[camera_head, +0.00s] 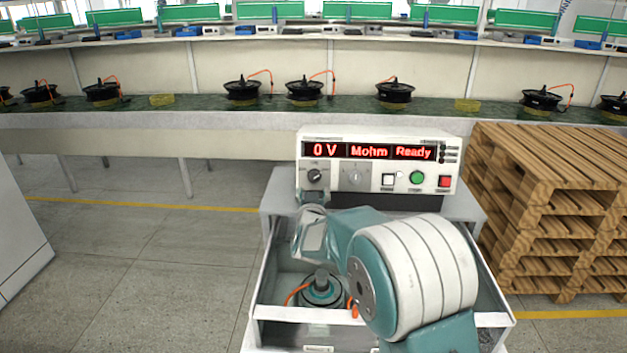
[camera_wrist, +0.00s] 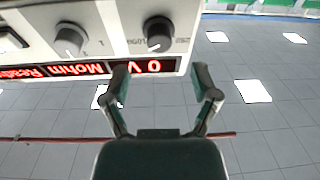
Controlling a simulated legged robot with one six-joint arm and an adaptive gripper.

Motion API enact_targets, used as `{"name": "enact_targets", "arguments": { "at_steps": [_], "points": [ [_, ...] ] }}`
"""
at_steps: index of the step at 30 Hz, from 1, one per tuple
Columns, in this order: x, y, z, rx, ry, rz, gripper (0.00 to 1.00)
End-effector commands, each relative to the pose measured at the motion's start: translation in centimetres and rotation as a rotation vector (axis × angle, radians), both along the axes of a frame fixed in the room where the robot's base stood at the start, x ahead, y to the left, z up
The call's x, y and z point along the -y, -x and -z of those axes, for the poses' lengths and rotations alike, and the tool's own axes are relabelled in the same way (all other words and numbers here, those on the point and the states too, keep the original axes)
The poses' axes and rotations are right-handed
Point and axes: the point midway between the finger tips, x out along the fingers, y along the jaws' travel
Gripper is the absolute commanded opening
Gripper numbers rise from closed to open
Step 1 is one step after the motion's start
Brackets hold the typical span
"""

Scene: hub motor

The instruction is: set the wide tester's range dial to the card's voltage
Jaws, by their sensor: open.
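The wide tester (camera_head: 378,160) is a white box with a red lit display reading "0 V", "Mohm" and "Ready". Its black left dial (camera_head: 315,176) sits under "0 V", and a grey dial (camera_head: 355,176) is to its right. In the wrist view the tester appears upside down, with the black dial (camera_wrist: 158,34) and the grey dial (camera_wrist: 69,40) at the top. My gripper (camera_wrist: 163,78) is open and empty, its fingers apart, roughly lined up with the black dial. I cannot tell its exact distance. I cannot make out the voltage card.
The tester stands on a grey cart whose open bin (camera_head: 258,310) holds a hub motor (camera_head: 322,290) with an orange cable. Stacked wooden pallets (camera_head: 545,200) stand close on the right. A long bench (camera_head: 200,118) with several motors runs behind.

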Motion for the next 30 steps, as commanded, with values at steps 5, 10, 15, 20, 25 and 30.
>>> {"name": "enact_targets", "arguments": {
  "at_steps": [5,10,15,20,25,30],
  "points": [
    [-0.1,-3.0,0.1,0.001,0.001,0.001,0.78],
    [-0.2,-5.3,0.0,0.000,0.000,0.000,0.78],
    [-0.2,-6.5,0.0,0.000,0.001,0.000,0.78],
    [-0.2,-6.7,0.0,0.000,0.002,0.000,0.78],
    [-0.2,-6.7,0.0,0.000,0.001,0.000,0.73],
    [-0.3,-6.7,0.0,0.000,0.001,-0.001,0.00]
  ]
}}
